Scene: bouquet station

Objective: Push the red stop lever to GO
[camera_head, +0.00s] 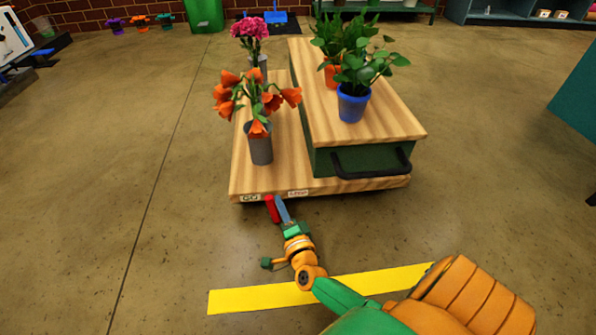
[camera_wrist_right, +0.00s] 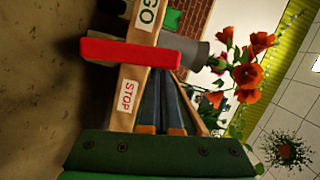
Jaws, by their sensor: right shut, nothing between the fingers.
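The red stop lever (camera_head: 271,209) sticks out from the front edge of the wooden cart (camera_head: 345,184), between the GO label (camera_head: 250,198) and the STOP label (camera_head: 298,193), nearer GO. My right gripper (camera_head: 281,208) is shut and empty, just to the right of the lever on its STOP side. In the right wrist view the lever (camera_wrist_right: 130,51) lies across the fingertips (camera_wrist_right: 166,84), with GO (camera_wrist_right: 147,14) beyond it and STOP (camera_wrist_right: 127,95) beside the fingers. I cannot tell whether the fingers touch it. My left gripper is not in view.
The cart carries orange flowers in a grey vase (camera_head: 261,146), pink flowers (camera_head: 250,30) and a plant in a blue pot (camera_head: 352,104). A black handle (camera_head: 372,165) juts from its front. A yellow floor strip (camera_head: 255,298) lies nearer me. The floor at left is clear.

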